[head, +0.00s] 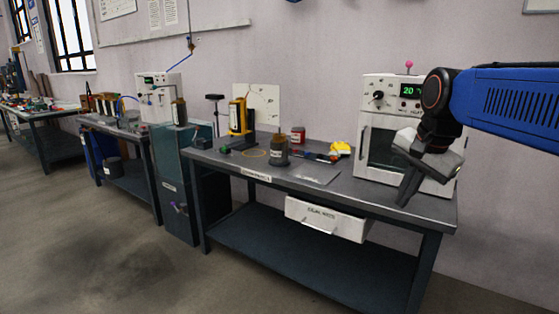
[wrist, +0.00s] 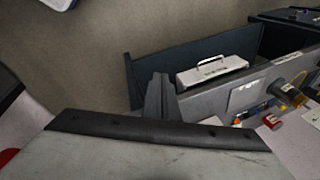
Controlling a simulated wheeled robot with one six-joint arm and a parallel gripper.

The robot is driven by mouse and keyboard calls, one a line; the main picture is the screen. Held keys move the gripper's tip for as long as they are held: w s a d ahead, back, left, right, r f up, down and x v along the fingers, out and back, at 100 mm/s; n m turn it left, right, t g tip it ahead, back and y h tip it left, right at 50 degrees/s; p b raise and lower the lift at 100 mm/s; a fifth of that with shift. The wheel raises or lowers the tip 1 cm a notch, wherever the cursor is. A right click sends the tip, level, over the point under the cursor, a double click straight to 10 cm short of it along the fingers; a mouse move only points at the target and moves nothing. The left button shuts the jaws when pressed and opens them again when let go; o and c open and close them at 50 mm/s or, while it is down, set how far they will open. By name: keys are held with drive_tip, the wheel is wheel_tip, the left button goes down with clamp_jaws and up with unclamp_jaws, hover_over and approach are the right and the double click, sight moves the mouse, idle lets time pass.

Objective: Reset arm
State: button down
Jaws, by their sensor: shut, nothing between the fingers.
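My gripper (head: 405,197) hangs from my blue arm at the right of the head view. It is in front of the white oven-like device and above the right end of the grey workbench (head: 335,192). Its fingers point down and are shut with nothing between them. In the wrist view the shut fingers (wrist: 158,92) show at the centre, with the bench and its white drawer beyond them. The gripper appears apart from the bench and the device, though the exact gap is hard to tell.
The white device (head: 378,140) with a green display stands at the bench's right end. A dark jar (head: 279,152), a red can (head: 298,135) and a yellow pump-like tool (head: 238,117) stand further left. A white drawer (head: 325,219) hangs under the bench. The floor in front is clear.

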drive_tip(key=s+f+n+t, duration=0.1)
drive_tip(key=s+f+n, duration=1)
drive_tip(key=s+f, duration=0.7)
drive_tip(key=shift+s+f+h, duration=0.15)
drive_tip(key=shift+s+h, duration=0.15)
drive_tip(key=shift+s, duration=0.25)
drive_tip(key=shift+d, duration=0.1)
idle(0.4)
